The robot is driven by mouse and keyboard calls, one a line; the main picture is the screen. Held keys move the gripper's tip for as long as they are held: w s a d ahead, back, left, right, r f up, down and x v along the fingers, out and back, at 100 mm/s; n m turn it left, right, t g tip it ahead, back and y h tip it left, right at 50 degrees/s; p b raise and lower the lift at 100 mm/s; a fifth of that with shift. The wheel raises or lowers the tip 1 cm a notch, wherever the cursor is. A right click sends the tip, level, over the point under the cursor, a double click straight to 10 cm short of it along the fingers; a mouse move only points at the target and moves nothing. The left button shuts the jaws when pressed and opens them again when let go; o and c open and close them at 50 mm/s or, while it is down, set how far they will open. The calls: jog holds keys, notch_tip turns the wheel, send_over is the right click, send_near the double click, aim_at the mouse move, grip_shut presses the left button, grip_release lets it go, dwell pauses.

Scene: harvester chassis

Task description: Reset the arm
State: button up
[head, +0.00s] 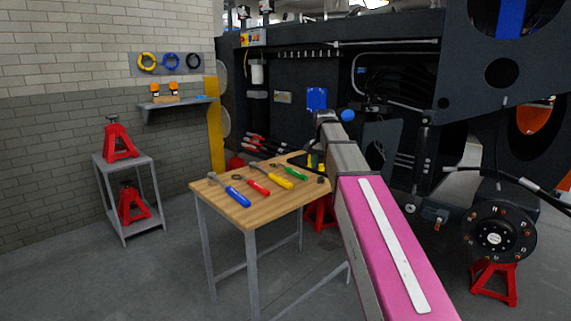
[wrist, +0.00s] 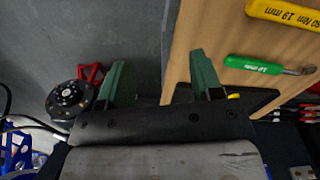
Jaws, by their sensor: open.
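My arm (head: 385,240), with a pink cover, reaches from the lower right over the right side of the workbench in the head view. My gripper (wrist: 160,77) shows in the wrist view with two green fingers spread wide apart and nothing between them. It is above the edge of the wooden workbench top (head: 235,215), with floor and bench behind the fingers. In the head view I cannot make out the fingers clearly; the arm hides that area.
Several wrenches lie on the bench: blue (head: 237,195), red (head: 258,188), yellow (head: 279,182) and green (head: 295,174). The dark harvester chassis (head: 390,140) stands behind, with a wheel hub (head: 482,236) at right. Left are a grey stand (head: 103,185) with red jacks and clear floor.

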jog(key=s+d+f+n, duration=0.1)
jog(key=s+f+n, duration=0.1)
jog(key=s+f, duration=0.5)
jog(key=s+d+f+n, duration=0.2)
jog(key=s+f, duration=0.6)
jog(key=f, duration=0.9)
jog(key=s+d+f+n, duration=0.1)
jog(key=s+f+n, duration=0.1)
jog(key=s+f, duration=0.6)
notch_tip(320, 180, down, 4)
jog(key=shift+d+f, duration=0.2)
jog(key=shift+d, duration=0.15)
